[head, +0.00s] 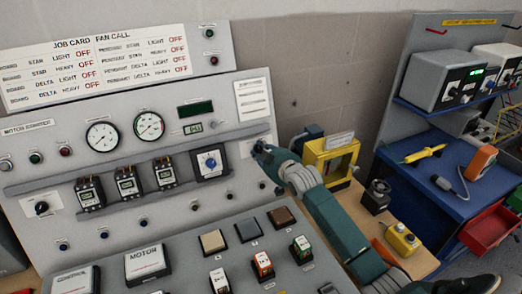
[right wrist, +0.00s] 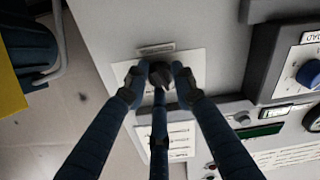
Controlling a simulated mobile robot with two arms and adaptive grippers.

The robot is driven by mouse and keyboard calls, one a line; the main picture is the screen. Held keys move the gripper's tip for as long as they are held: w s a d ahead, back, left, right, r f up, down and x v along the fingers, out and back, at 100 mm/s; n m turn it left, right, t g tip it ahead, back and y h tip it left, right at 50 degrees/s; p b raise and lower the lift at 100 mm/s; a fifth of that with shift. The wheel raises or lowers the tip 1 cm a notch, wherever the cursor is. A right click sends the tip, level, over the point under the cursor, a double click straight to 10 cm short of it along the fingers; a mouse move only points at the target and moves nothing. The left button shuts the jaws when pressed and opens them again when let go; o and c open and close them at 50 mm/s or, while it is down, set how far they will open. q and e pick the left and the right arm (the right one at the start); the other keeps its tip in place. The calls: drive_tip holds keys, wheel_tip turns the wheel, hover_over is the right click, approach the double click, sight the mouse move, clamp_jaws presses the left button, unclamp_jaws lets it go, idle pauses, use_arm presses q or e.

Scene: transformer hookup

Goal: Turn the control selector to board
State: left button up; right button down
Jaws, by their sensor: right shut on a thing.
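The control selector (right wrist: 160,72) is a small dark knob on a white plate on the grey panel, seen in the right wrist view. My right gripper (right wrist: 158,84) has its dark fingers closed around this knob, on both sides of it and below. In the head view my right gripper (head: 262,150) is at the right edge of the upright panel (head: 225,88), and it hides the knob there. The knob's pointer and the plate's lettering are too small or covered to read. My left gripper is not in view.
Left of my gripper are a blue load knob (head: 211,162), two round gauges (head: 149,125) and a row of contactors (head: 127,183). A yellow-framed device (head: 331,158) stands close to my right arm. A blue bench (head: 418,190) with instruments is at the right.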

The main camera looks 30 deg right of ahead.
drive_tip(key=shift+n+p, duration=0.55)
drive_tip(key=shift+n, duration=1.55)
drive_tip(key=c, duration=1.4)
unclamp_jaws()
drive_tip(key=v, duration=1.2)
drive_tip(key=shift+d, duration=0.2)
